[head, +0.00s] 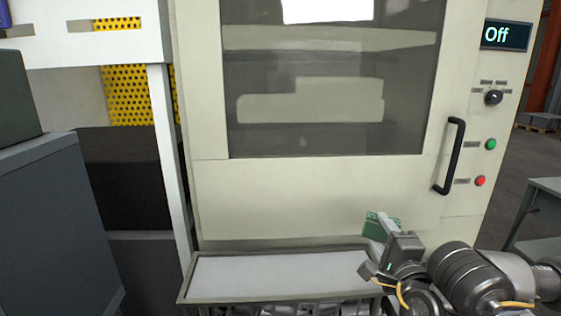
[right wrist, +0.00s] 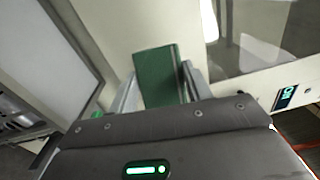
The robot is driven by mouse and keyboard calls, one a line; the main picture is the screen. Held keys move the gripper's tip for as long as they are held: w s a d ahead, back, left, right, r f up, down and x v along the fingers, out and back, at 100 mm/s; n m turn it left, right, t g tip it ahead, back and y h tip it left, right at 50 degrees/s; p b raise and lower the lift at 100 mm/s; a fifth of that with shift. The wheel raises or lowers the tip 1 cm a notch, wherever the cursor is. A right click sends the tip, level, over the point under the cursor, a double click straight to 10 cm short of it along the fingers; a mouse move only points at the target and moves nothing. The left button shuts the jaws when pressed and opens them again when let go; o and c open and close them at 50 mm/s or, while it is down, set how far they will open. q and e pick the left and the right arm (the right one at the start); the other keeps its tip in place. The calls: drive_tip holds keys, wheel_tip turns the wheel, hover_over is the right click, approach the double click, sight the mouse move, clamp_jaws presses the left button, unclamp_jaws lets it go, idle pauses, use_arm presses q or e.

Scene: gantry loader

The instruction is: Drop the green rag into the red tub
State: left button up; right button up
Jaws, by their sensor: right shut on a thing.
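My right gripper (head: 382,226) is shut on the green rag (head: 373,221), which looks like a flat, stiff green piece. It is held up in front of the machine's lower front, above the right end of a shelf. In the right wrist view the green rag (right wrist: 157,76) stands out between the two fingers of my right gripper (right wrist: 160,90). In the head view the fingers and wrist hide part of it. The red tub is in neither view. My left gripper is not in view.
A cream machine door (head: 300,195) with a window and a black handle (head: 449,156) stands close ahead. A grey-rimmed shelf (head: 186,288) juts out below it. A grey cabinet (head: 55,225) is at left, a table (head: 545,212) at right.

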drive_tip(key=shift+s+d+f+m+h, duration=0.1)
drive_tip(key=shift+f+m+h, duration=0.05)
drive_tip(key=shift+f, duration=0.4)
drive_tip(key=shift+s+d+f+m+h, duration=0.1)
drive_tip(key=shift+s+d+f+h, duration=0.1)
drive_tip(key=shift+f, duration=0.3)
drive_tip(key=shift+s+d+f+m+h, duration=0.1)
drive_tip(key=shift+f+m+h, duration=0.05)
drive_tip(key=shift+f, duration=0.4)
